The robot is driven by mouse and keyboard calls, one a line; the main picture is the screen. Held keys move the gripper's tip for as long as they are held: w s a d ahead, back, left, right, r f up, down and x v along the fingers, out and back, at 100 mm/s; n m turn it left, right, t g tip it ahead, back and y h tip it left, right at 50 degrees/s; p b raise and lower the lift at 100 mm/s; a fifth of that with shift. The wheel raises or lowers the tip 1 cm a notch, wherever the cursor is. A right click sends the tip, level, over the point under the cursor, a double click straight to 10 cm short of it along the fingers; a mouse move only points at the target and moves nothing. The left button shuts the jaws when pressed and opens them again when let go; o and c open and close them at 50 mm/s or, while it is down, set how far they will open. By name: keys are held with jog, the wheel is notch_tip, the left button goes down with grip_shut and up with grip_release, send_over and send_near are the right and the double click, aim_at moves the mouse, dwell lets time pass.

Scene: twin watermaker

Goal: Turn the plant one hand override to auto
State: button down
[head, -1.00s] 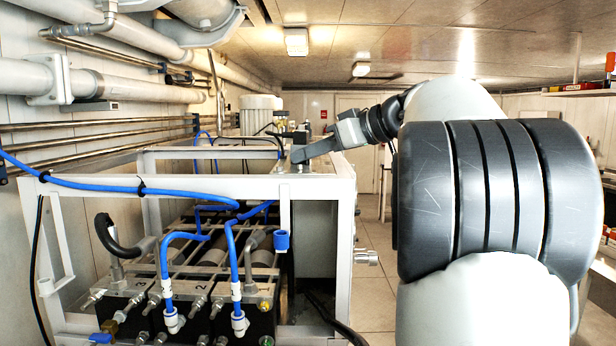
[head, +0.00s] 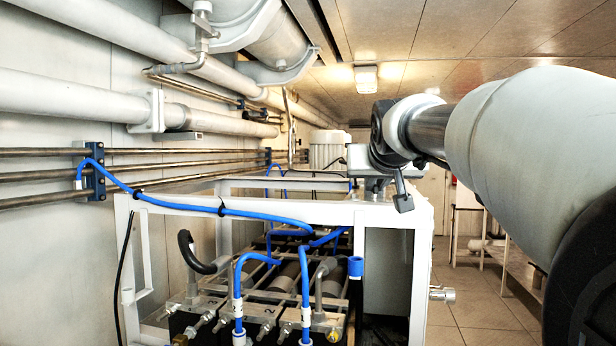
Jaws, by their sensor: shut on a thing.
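My gripper (head: 382,187) is at the top right corner of the near white plant frame (head: 290,208). It is partly hidden behind my own wrist. It is shut on a small part there, apparently the plant one hand override. The override itself is hidden behind the gripper and wrist, so its position cannot be read. A dark angled piece of the gripper hangs beside the frame's top edge.
Blue hoses (head: 175,202) run over the frame and down to the black blocks below. Pipes (head: 60,95) line the left wall. A white cylinder (head: 328,148) stands behind. The tiled floor (head: 480,290) at right is open.

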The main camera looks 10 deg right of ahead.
jog(key=shift+s+a+f+m+g+h, duration=0.1)
jog(key=shift+a+m+g+h, duration=0.1)
jog(key=shift+m+h, duration=0.25)
jog(key=shift+s+a+m+g+h, duration=0.1)
jog(key=shift+m+g+h, duration=0.1)
jog(key=shift+m+h, duration=0.2)
jog(key=shift+w, duration=0.1)
jog(key=c, duration=1.8)
grip_release()
jog(key=shift+c, duration=0.2)
jog(key=shift+r+h, duration=0.2)
jog(key=shift+h, duration=0.05)
